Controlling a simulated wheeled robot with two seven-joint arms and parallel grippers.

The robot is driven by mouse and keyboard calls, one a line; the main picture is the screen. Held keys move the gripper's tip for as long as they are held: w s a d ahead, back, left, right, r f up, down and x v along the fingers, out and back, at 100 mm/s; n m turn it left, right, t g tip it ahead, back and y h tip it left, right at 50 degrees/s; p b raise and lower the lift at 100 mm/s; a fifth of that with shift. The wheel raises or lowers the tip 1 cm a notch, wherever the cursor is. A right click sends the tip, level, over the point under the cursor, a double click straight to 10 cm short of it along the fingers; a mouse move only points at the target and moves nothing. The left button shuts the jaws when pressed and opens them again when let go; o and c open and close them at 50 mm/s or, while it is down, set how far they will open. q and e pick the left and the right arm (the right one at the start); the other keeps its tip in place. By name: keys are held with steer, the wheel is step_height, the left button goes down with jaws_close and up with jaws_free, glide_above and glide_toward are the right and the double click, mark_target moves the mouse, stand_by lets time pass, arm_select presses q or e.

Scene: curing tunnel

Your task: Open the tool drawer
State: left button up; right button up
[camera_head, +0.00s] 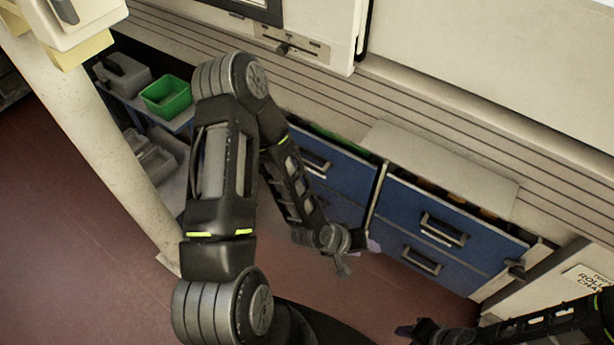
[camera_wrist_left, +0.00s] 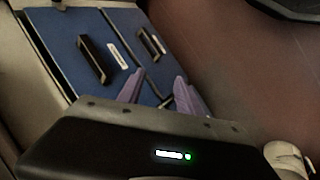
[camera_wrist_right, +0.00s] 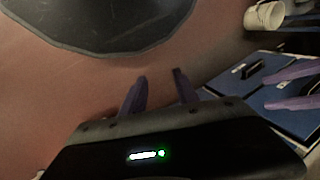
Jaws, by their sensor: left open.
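A blue drawer unit on the right has an upper drawer (camera_head: 400,206) and a lower drawer (camera_head: 450,277), each with a dark bar handle. Contents show behind the upper front's top edge. Another blue drawer (camera_head: 345,178) is to its left, partly hidden by my left arm. I cannot tell which is the tool drawer. My left gripper (camera_head: 368,245) is open and empty, before the fronts; its purple fingers (camera_wrist_left: 160,88) point at the blue fronts (camera_wrist_left: 118,25), apart from the handles. My right gripper (camera_wrist_right: 158,82) is open and empty, over the floor, low right in the head view.
A shelf at the left holds a green bin (camera_head: 167,96) and a grey box (camera_head: 123,76). A pale post (camera_head: 105,140) stands in front of it. A white panel with lettering (camera_head: 590,278) is right of the drawers. Red floor (camera_head: 80,260) is clear in front.

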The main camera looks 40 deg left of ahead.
arm_select(q)
steer(key=w+a+f+n+t+y+b, duration=0.1)
steer(key=w+a+f+n+t+b, duration=0.35)
steer(key=w+a+b, duration=0.45)
steer(key=n+t+y+b, duration=0.4)
steer(key=n+t+b, duration=0.35)
steer(key=b, duration=0.55)
glide_toward(306, 165)
steer(key=w, duration=0.3)
steer(key=shift+s+r+m, duration=0.1)
steer(key=shift+s+m, duration=0.05)
steer(key=shift+m, duration=0.25)
arm_select(e)
step_height(306, 165, down, 26)
steer(key=w+d, duration=0.1)
steer(key=w, duration=0.1)
steer(key=shift+d, duration=0.15)
arm_select(q)
steer(key=w+b, duration=0.2)
steer(key=w, duration=0.4)
steer(key=shift+w+a+b, duration=0.1)
steer(key=shift+w+b, duration=0.2)
steer(key=shift+b, duration=0.05)
steer(key=shift+w, duration=0.6)
arm_select(e)
step_height(306, 165, down, 3)
steer(key=shift+w+r+m+t, duration=0.1)
steer(key=shift+w+m+t, duration=0.05)
steer(key=shift+m+t, duration=0.15)
